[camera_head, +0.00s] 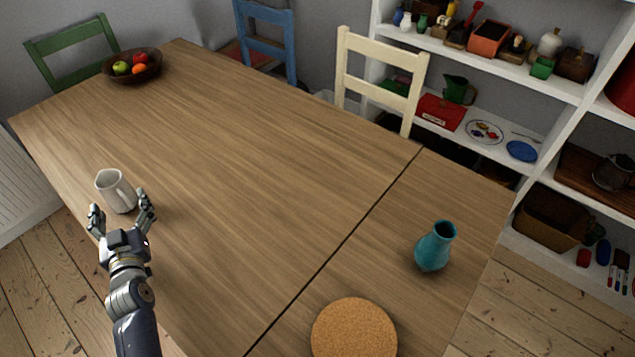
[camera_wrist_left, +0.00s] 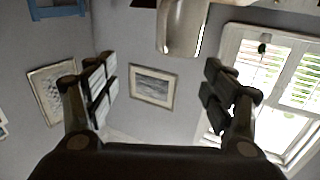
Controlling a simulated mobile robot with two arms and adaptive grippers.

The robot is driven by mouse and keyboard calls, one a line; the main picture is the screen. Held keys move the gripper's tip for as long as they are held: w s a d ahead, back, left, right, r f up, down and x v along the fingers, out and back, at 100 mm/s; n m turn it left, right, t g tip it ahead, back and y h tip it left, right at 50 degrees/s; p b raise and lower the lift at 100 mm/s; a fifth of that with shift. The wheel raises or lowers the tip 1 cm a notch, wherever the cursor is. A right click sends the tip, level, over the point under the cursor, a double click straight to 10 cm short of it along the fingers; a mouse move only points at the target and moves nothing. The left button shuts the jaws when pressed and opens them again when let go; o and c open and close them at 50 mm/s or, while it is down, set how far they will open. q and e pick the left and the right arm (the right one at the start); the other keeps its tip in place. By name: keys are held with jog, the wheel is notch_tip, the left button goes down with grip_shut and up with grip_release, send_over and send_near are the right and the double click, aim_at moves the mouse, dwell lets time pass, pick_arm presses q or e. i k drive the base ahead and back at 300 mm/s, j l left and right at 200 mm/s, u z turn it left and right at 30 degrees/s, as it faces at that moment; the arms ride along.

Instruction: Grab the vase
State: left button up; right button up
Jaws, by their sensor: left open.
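The teal vase (camera_head: 435,247) stands upright on the right part of the wooden table, behind the cork mat. My left gripper (camera_head: 121,214) is at the left side of the table, far from the vase. Its fingers are spread open, one on each side of a white mug (camera_head: 116,190) that stands just beyond them. In the left wrist view my open fingers (camera_wrist_left: 160,92) frame an empty gap, with the mug (camera_wrist_left: 183,27) at the top. The vase is not in the left wrist view. My right gripper is not in view.
The wooden table (camera_head: 240,150) is mostly clear in the middle. A round cork mat (camera_head: 354,330) lies at the front right. A fruit bowl (camera_head: 133,70) sits at the far left end. Green, blue and cream chairs (camera_head: 383,75) stand behind the table, and a white shelf (camera_head: 520,75) stands at the right.

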aim_at(431, 252)
jog(key=z, duration=0.9)
